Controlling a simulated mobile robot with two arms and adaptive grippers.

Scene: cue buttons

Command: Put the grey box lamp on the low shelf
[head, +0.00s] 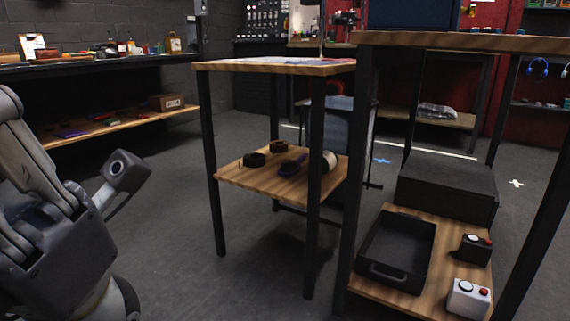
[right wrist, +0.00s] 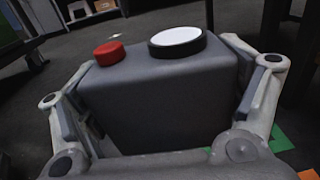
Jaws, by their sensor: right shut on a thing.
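The grey box lamp (right wrist: 165,95) fills the middle of the right wrist view. It has a red button (right wrist: 109,53) and a larger white round top in a black ring (right wrist: 178,42). My right gripper (right wrist: 165,110) is shut on it, one finger on each side. The lamp and this gripper do not show in the head view. There, a low wooden shelf (head: 420,217) at the lower right is under a taller table.
On that shelf are a black tray (head: 398,250), a black box lamp (head: 474,249), a white box lamp (head: 468,298) and a dark block (head: 447,187). Another low shelf (head: 283,190) holds small items. Dark table legs stand between them. The floor at centre left is clear.

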